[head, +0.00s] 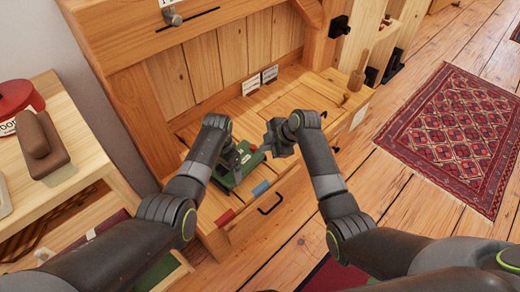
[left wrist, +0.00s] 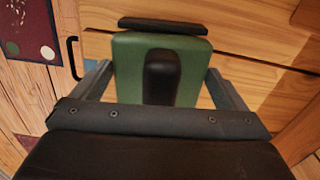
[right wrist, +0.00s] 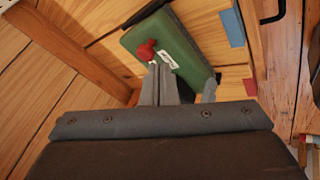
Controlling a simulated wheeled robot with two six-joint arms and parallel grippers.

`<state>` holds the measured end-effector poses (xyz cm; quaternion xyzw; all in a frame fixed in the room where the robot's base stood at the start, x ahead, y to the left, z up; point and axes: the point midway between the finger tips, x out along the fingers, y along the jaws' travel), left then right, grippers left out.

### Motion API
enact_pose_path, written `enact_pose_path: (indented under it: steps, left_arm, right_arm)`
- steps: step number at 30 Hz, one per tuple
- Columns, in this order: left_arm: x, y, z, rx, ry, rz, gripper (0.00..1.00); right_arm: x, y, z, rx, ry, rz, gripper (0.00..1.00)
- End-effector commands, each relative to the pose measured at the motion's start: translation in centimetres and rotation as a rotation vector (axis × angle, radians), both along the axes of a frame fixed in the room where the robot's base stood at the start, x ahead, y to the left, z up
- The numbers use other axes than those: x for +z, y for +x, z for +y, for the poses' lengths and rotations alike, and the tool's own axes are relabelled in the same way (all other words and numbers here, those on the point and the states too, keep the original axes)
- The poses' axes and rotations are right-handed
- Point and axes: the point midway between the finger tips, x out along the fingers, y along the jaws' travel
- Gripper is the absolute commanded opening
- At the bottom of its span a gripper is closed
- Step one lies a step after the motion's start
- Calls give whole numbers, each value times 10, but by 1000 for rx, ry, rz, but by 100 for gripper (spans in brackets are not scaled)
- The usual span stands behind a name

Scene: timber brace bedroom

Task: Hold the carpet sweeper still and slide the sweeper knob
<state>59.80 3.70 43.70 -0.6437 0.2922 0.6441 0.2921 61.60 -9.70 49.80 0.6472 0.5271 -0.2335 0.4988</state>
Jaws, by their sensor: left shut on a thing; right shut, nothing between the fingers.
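The green carpet sweeper (head: 226,182) lies on the wooden bench top, partly hidden by my left arm. In the left wrist view the sweeper (left wrist: 128,75) has a black raised part (left wrist: 162,78) and a dark strip at its far end. My left gripper (head: 232,163) is shut on it, one finger along each side. In the right wrist view, the red sweeper knob (right wrist: 146,50) stands on the green sweeper (right wrist: 190,62) beside a white marked label. My right gripper (right wrist: 160,75) is shut and empty, its tips close to the knob; I cannot tell whether they touch.
The bench front has a red patch (head: 225,217), a blue patch (head: 261,188) and a black drawer handle (head: 270,205). Small cards (head: 251,85) stand at the back. A side shelf with a brown block (head: 40,147) is at left. A patterned rug (head: 447,130) lies at right.

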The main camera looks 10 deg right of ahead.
Motion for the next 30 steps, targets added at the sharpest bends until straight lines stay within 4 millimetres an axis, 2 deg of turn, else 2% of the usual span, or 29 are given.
enact_pose_path:
  steps: [3, 10, 24, 30]
  left_arm:
    - [0, 0, 0, 0, 0, 0, 55]
    - [0, 0, 0, 0, -1, -1, 55]
    - [0, 0, 0, 0, -1, -1, 55]
    - [0, 0, 0, -1, -1, -1, 55]
  right_arm:
    - [-13, 5, 8, 1, 0, 2, 0]
    - [-27, 11, 15, 0, 0, 1, 0]
    - [-30, 13, 17, 0, 0, -1, 0]
    - [-29, 26, 29, 1, 2, -1, 0]
